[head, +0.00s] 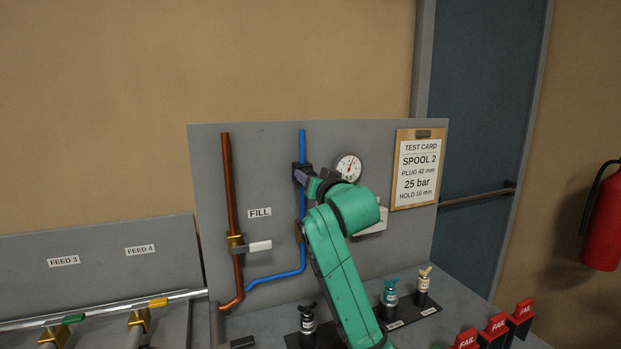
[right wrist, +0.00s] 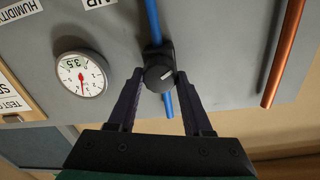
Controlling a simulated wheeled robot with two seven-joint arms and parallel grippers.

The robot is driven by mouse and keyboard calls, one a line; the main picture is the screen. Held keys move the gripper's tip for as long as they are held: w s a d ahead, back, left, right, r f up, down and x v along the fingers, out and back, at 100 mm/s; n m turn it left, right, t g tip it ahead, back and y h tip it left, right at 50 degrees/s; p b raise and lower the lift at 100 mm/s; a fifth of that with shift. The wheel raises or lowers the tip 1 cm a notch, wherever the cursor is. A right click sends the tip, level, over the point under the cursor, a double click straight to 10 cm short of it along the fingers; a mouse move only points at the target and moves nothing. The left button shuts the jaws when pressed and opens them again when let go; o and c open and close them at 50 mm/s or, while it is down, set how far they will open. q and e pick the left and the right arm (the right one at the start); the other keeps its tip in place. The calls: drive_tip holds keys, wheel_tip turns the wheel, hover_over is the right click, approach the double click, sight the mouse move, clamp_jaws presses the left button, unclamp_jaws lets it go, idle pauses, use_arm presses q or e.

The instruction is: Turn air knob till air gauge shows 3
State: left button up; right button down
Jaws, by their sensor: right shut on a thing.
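The black air knob (right wrist: 160,76), with a white pointer line, sits on the blue pipe (right wrist: 153,20). In the right wrist view, which is turned over, my right gripper's (right wrist: 161,80) two dark fingers are shut on the knob from both sides. In the head view the right gripper (head: 307,180) reaches the black valve body on the blue pipe. The round white air gauge (right wrist: 80,76) stands beside the knob. In the head view the gauge (head: 349,166) has its red needle pointing up and slightly right. Its scale is too small to read surely. My left gripper is out of view.
A copper pipe (head: 229,190) with a white-handled valve (head: 258,246) is left on the panel. The test card (head: 415,172) hangs right of the gauge. Small valve fittings (head: 389,293) stand on the bench below, with red FAIL tags (head: 497,325) at right.

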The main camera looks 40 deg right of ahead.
drive_tip(key=shift+f, duration=0.15)
drive_tip(key=shift+c, duration=1.6)
unclamp_jaws()
drive_tip(key=b+v, duration=0.4)
drive_tip(key=v, duration=1)
drive_tip(key=shift+s+a, duration=0.2)
